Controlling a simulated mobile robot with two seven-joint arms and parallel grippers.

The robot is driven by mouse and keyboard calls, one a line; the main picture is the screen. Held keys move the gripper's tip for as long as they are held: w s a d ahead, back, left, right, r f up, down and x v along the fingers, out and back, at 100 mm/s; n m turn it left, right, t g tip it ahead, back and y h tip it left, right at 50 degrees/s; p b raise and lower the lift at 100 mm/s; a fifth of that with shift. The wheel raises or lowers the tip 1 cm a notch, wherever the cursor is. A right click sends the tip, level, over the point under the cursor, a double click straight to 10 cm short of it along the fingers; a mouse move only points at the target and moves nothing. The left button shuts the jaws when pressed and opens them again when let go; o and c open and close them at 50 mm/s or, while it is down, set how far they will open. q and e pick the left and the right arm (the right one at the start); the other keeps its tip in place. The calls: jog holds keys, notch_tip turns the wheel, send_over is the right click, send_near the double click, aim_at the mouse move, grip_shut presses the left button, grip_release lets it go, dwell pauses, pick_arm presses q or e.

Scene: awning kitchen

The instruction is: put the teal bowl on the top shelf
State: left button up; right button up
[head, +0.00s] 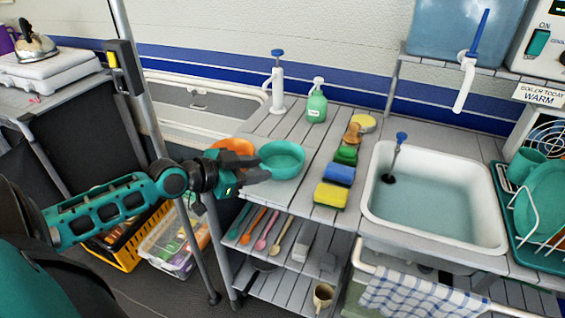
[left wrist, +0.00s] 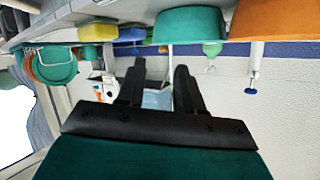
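The teal bowl (head: 280,160) stands upright on the grey slatted counter top, right beside an orange bowl (head: 233,147). In the left wrist view, which is upside down, the teal bowl (left wrist: 188,25) is at the top. My left gripper (head: 264,172) is at the near left side of the teal bowl, close to its rim. Its two fingers (left wrist: 158,68) are apart with nothing between them; contact with the bowl cannot be told. A raised grey shelf (head: 400,58) at the back right carries a blue tank. My right gripper is not in view.
A green soap bottle (head: 316,103) and white pump (head: 277,85) stand behind the bowls. Sponges (head: 330,195) lie to the right, before the sink (head: 436,200). A lower shelf (head: 285,262) holds coloured utensils. A metal pole (head: 148,95) rises left of the counter.

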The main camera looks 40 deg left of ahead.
pick_arm(q)
jog(key=x, duration=0.7)
jog(key=d+x, duration=0.1)
jog(key=x, duration=0.1)
jog(key=shift+r, duration=0.1)
jog(key=shift+w+d+f, duration=0.1)
jog(key=shift+w+f, duration=0.2)
jog(key=shift+w, duration=0.2)
jog(key=shift+c, duration=0.2)
grip_shut()
